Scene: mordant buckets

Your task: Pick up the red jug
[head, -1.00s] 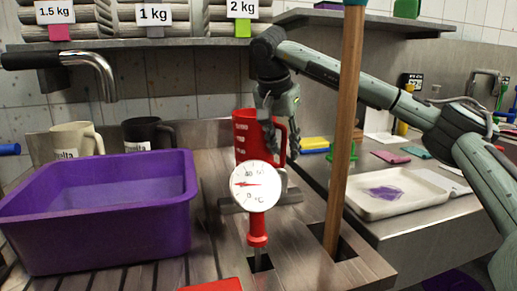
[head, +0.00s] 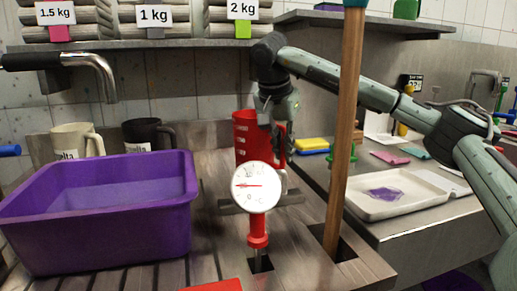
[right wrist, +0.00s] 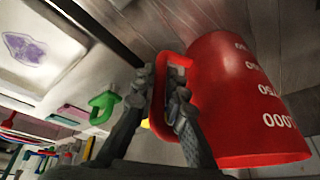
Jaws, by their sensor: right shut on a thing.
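The red jug (head: 245,135), with white scale marks, stands upright at the back of the slatted metal counter, behind the dial thermometer, which hides its lower front. My right gripper (head: 281,145) is at the jug's right side in the head view. In the right wrist view the jug (right wrist: 235,100) fills the right side, and my right gripper's fingers (right wrist: 168,85) are shut on its red handle (right wrist: 160,122), one on each side. The jug's base is hidden in the head view. My left gripper is not in view.
A white-faced thermometer (head: 255,186) stands in front of the jug. A wooden pole (head: 345,130) rises to its right. A purple tub (head: 100,225) and two mugs are at the left. A white tray (head: 400,208) lies on the right counter. A shelf (head: 190,42) runs above.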

